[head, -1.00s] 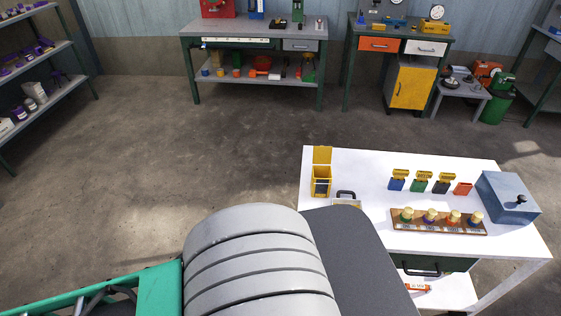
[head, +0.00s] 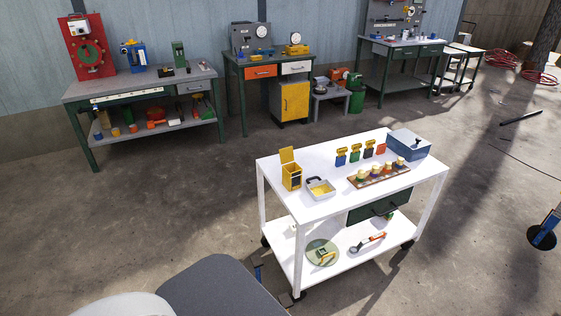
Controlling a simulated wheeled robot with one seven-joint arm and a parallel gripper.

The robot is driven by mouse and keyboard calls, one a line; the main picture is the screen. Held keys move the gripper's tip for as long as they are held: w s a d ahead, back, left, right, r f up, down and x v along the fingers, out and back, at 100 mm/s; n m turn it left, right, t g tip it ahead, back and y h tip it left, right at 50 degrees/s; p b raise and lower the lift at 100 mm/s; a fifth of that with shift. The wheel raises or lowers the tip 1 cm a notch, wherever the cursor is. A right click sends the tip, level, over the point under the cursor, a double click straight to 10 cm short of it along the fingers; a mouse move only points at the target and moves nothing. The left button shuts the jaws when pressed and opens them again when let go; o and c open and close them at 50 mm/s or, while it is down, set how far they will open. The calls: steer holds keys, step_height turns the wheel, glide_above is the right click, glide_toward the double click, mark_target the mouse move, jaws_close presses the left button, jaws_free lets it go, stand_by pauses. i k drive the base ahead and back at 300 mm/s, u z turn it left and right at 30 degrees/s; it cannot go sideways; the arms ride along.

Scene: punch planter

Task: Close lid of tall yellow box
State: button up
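The tall yellow box (head: 291,177) stands upright on the left end of the white cart's top (head: 330,152). Its lid (head: 287,155) is open and stands up at the box's back edge. A dark panel shows on the box's front. My gripper is not in view. Only a grey rounded part and a dark flat part of my own body show at the bottom left, apart from the cart.
A tray with a dark handle (head: 321,190) sits right of the box. Several small coloured boxes, a wooden rack (head: 380,176) and a blue-grey case (head: 408,144) stand farther right. The lower shelf (head: 345,248) holds tools.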

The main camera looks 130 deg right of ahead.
mark_target(286, 154)
steer(key=z, duration=3.6)
steer(key=i, duration=3.5)
steer(key=z, duration=3.5)
